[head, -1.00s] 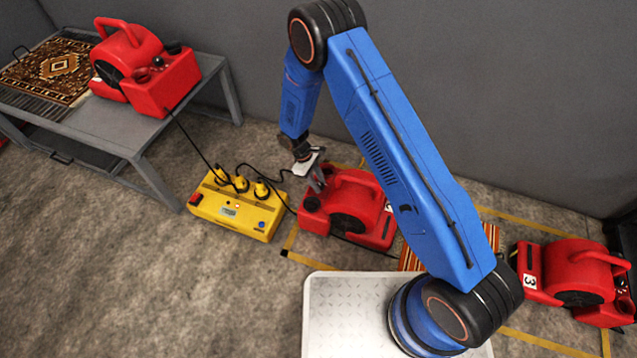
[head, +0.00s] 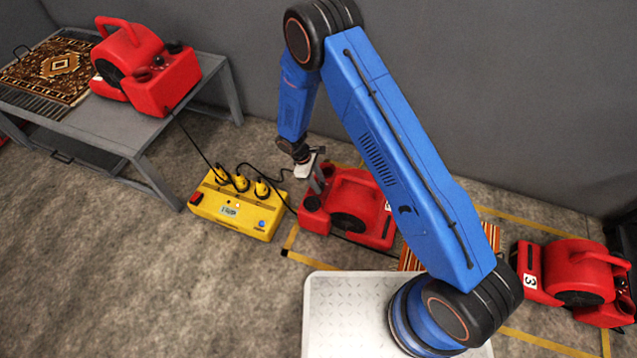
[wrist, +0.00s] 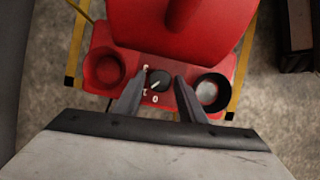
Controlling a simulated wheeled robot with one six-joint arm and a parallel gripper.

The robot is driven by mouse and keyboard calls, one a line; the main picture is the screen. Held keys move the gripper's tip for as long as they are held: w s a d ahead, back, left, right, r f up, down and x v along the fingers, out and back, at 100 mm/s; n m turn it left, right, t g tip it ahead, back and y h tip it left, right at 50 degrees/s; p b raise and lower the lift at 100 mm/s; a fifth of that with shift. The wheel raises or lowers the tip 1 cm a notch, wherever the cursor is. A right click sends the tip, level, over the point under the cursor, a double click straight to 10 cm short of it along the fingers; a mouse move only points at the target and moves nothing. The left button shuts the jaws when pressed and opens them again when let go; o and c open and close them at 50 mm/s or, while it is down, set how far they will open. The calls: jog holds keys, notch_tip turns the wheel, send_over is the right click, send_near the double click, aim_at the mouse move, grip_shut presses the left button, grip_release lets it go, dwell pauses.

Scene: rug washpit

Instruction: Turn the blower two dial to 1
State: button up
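The red blower under my gripper (head: 316,183) stands on the floor in the middle of the head view; the blower (head: 365,205) shows no readable number from here. In the wrist view its red control panel (wrist: 130,62) holds a small black dial (wrist: 158,80) with a white pointer line slanting between upper right and lower left.
Round cups (wrist: 210,92) flank the dial. A yellow power box (head: 238,208) with cables stands left of the blower. Another red blower (head: 145,65) sits on a grey table (head: 110,130); a blower marked 3 (head: 570,272) stands at right. Floor at lower left is clear.

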jog(key=v, duration=1.7)
jog(key=shift+a+r, duration=0.15)
jog(key=shift+a, duration=0.05)
jog(key=s+d+r+m+t+y, duration=0.1)
jog(key=s+d+r+m, duration=0.1)
jog(key=d+r, duration=0.65)
jog(key=s+d+r+m+y, duration=0.1)
jog(key=s+d+r+m, duration=0.15)
jog(key=d+r, duration=0.65)
jog(key=s+d+r+m+t+y, duration=0.1)
jog(key=s+d+r+m, duration=0.2)
jog(key=r, duration=1.1)
jog(key=s+d+r+m+t+y, duration=0.15)
jog(key=s+d+r+m, duration=0.25)
jog(key=s+d+r, duration=0.55)
jog(key=s+d+m+t, duration=0.1)
jog(key=s+d, duration=0.2)
jog(key=s, duration=0.4)
jog(key=s+d+m+t, duration=0.1)
jog(key=s+d+m, duration=0.1)
jog(key=s, duration=0.6)
jog(key=shift+d+f, duration=0.25)
jog(key=shift+d, duration=0.6)
